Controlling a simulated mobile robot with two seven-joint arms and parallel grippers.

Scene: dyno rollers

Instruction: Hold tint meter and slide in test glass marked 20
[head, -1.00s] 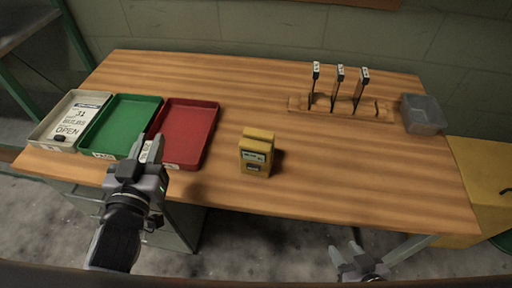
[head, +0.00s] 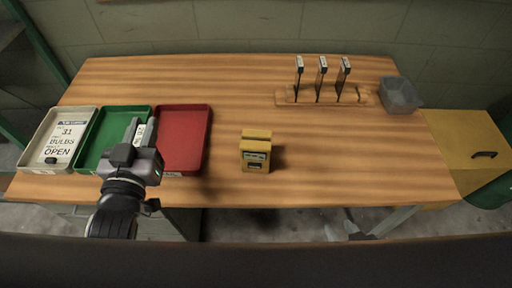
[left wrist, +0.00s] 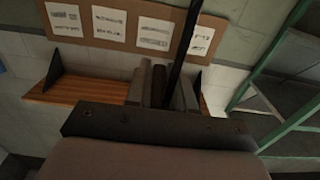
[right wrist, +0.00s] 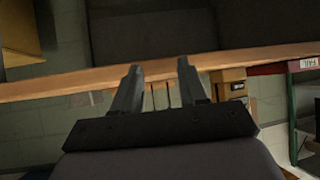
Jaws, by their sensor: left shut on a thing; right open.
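The yellow tint meter (head: 256,152) stands upright mid-table, apart from both grippers; it also shows in the right wrist view (right wrist: 229,84). Three test glasses (head: 322,78) stand in a wooden rack (head: 290,98) at the back right, with an empty place at its right end. Their marks are too small to read. My left gripper (head: 138,130), above the green and red trays, is shut on a thin dark piece (left wrist: 184,42) that looks like a test glass; its mark is unreadable. My right gripper (right wrist: 158,68) is open and empty, low at the table's front edge.
White, green (head: 100,125) and red (head: 182,140) trays line the table's left side. A grey bin (head: 400,95) sits right of the rack. A yellow cabinet (head: 470,150) stands right of the table. The table (head: 340,160) is clear around the meter.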

